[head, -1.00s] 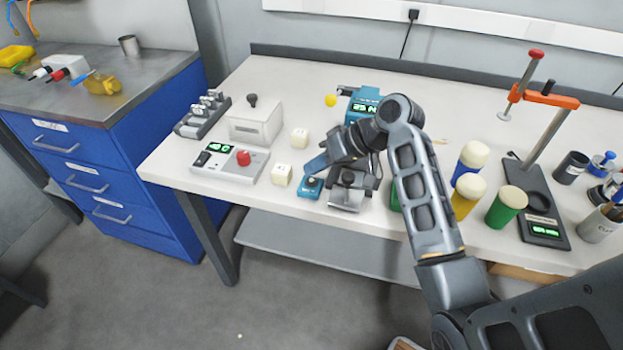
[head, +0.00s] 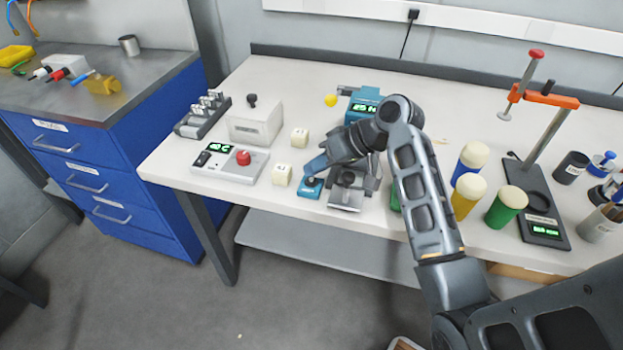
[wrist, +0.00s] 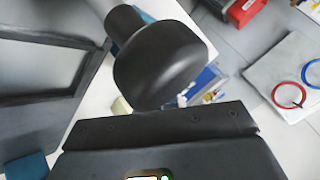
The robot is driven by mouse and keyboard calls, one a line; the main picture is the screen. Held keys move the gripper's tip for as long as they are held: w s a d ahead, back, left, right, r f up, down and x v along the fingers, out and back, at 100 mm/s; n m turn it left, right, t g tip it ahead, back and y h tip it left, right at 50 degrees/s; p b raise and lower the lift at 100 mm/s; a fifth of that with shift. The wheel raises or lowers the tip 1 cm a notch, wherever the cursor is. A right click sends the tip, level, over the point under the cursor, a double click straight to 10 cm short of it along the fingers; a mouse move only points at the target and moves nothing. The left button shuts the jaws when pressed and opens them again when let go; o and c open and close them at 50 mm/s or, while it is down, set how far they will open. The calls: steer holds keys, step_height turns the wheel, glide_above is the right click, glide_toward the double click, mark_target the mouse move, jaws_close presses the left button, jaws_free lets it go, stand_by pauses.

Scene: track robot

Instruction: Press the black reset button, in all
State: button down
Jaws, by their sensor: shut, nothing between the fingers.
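Close right of the blue box stands a grey block with a black knob (head: 347,178). Left are a cream cube (head: 282,174) and a grey panel (head: 229,174) with a red button. Colored cylinders (head: 506,207) and a stand (head: 541,185) are to the right.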

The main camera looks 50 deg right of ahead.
mark_target(316, 180)
steer(key=shift+f, duration=0.35)
steer(key=shift+f, duration=0.35)
stand_by(0.8)
steer(key=shift+r, duration=0.15)
steer(key=shift+r+p, duration=0.65)
steer(key=shift+p, duration=0.1)
step_height(316, 180, up, 5)
steer(key=p, duration=0.4)
steer(key=shift+p, duration=0.35)
steer(key=shift+s, duration=0.15)
stand_by(0.5)
